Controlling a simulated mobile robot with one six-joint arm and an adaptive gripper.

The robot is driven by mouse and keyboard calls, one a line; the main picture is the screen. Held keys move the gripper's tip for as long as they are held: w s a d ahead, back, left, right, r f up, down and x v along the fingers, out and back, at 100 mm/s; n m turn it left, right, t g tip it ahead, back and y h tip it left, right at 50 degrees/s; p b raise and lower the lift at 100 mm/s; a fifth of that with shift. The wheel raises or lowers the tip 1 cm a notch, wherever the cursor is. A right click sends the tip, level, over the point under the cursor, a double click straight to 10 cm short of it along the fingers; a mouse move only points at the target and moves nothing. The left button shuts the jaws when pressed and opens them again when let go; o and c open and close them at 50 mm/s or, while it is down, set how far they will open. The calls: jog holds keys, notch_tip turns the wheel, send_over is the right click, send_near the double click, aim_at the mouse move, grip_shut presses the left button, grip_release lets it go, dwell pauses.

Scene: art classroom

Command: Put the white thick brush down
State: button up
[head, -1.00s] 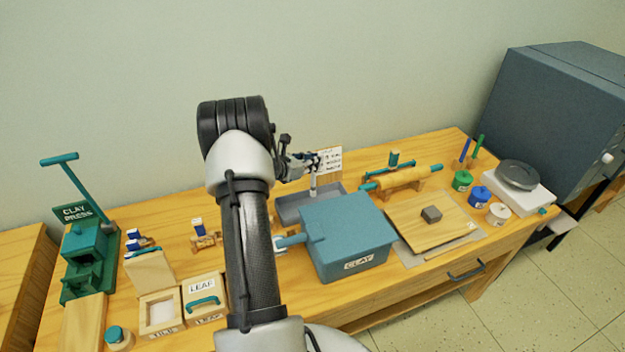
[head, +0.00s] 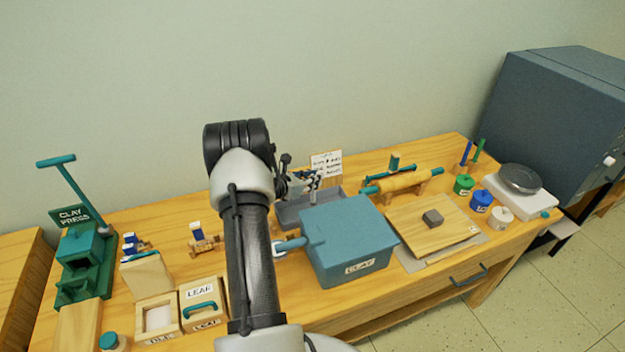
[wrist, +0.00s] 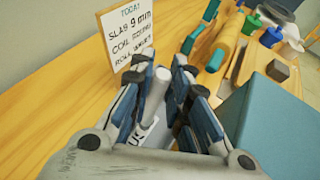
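The white thick brush (wrist: 154,92) stands between the two fingers of my gripper (wrist: 165,78) in the wrist view, its pale handle close against the finger pads. In the head view my gripper (head: 304,181) is over the grey tray (head: 290,216), behind the teal clay box. A short pale piece of the brush (head: 313,197) shows below the fingers, roughly upright. The clay box hides part of the tray, and I cannot tell whether the brush's lower end touches it.
The teal clay box (head: 345,235) stands just in front of the tray. A white notice card (head: 326,165) stands close behind my gripper. A rolling pin (head: 402,181) on a stand is to the right. Bare table lies left of the tray.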

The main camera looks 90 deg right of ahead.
jog(key=o, duration=0.3)
jog(key=shift+r, duration=0.2)
jog(key=p+v, duration=0.2)
jog(key=v, duration=1)
jog(key=shift+p, duration=0.35)
